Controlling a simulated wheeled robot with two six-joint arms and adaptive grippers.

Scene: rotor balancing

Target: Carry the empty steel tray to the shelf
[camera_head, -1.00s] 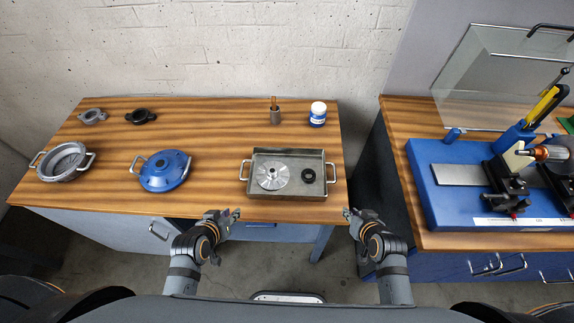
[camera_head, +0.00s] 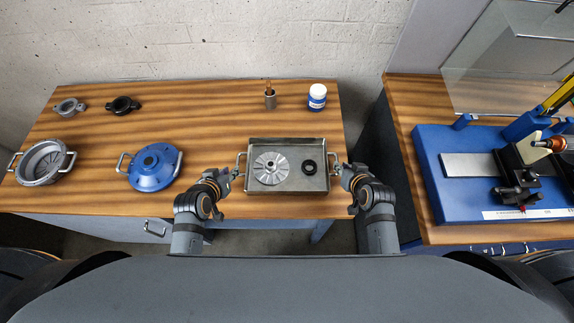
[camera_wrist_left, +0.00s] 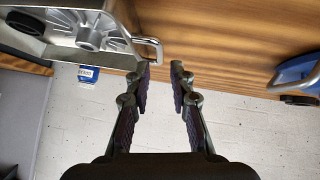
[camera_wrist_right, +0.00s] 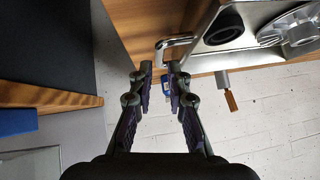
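The steel tray (camera_head: 287,187) lies on the wooden table. It is not empty: a finned metal rotor disc (camera_head: 270,168) and a small black ring (camera_head: 309,167) lie in it. My left gripper (camera_head: 237,173) is open at the tray's left handle. In the left wrist view, that handle (camera_wrist_left: 152,42) is just ahead of one fingertip, not between the fingers. My right gripper (camera_head: 342,170) is open at the tray's right side. In the right wrist view, the right handle (camera_wrist_right: 170,43) is just ahead of the fingertips; contact cannot be told.
A blue lidded housing (camera_head: 153,166) and a grey round housing (camera_head: 43,163) stand left of the tray. A blue machine (camera_head: 438,180) stands on the right bench. No shelf is identifiable.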

